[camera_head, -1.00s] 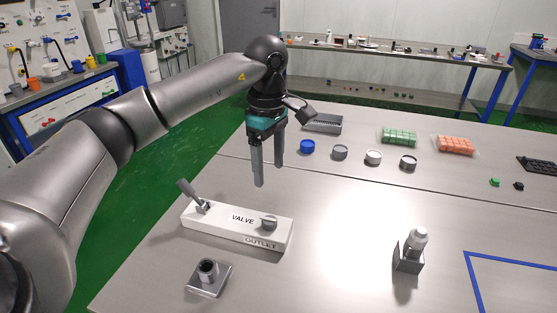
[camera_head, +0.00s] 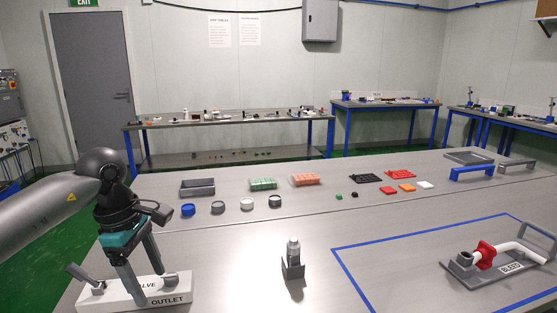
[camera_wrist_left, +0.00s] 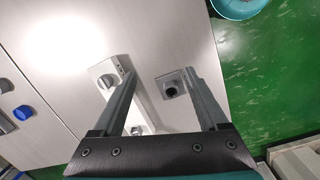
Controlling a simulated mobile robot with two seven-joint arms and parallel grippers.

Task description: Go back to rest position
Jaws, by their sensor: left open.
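My left gripper (camera_head: 148,286) is open and empty, pointing down in front of the white valve block at the lower left of the head view. My right gripper is not in view.
A small bottle in a grey holder (camera_head: 293,262) stands mid-table. A blue tape outline (camera_head: 350,278) surrounds a pipe assembly with a red valve (camera_head: 485,255) marked "BLEED". Caps, a grey tray (camera_head: 197,188) and coloured blocks line the back. Table between bottle and tape is clear.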

